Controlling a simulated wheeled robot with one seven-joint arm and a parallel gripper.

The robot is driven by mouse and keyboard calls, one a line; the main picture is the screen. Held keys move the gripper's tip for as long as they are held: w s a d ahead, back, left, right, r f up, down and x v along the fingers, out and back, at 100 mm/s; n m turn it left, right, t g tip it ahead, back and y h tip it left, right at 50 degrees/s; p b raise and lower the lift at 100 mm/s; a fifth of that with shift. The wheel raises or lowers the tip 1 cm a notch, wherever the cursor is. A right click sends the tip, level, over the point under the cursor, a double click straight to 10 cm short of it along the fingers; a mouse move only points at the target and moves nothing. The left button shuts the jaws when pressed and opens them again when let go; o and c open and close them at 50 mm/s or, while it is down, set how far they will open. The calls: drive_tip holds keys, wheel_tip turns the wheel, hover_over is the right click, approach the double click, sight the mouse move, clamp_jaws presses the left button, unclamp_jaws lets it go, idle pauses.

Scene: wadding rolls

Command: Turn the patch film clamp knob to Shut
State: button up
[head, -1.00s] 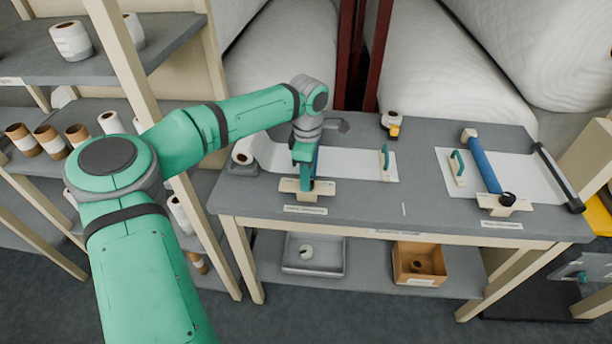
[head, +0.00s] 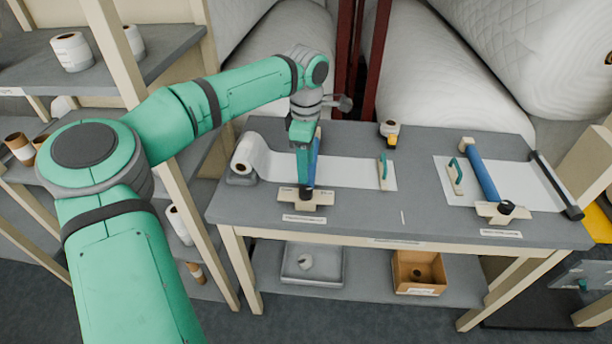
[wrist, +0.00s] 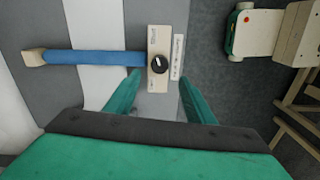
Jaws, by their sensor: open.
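The clamp at the left station has a blue bar (head: 313,160) lying across white film, with a black round knob (head: 306,194) on a beige plate (head: 322,197) at its near end. In the wrist view the knob (wrist: 160,64) sits on the plate (wrist: 158,40), with a pale mark on its face. Small lettering shows on the plate, too small to read surely. My gripper (wrist: 160,77) is open and empty; its two green fingers are apart on either side of the knob in the picture, seemingly above it. In the head view my gripper (head: 303,150) hangs over the bar.
A second clamp with a blue bar (head: 483,173) and black knob (head: 506,206) stands to the right. A film roll (head: 243,160), green-handled blocks (head: 384,172) and a tape dispenser (head: 389,132) are on the grey table (head: 360,220). Shelves with rolls stand left.

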wheel_tip(320, 180, up, 2)
drive_tip(key=shift+w+d+r, duration=0.1)
drive_tip(key=shift+w, duration=0.05)
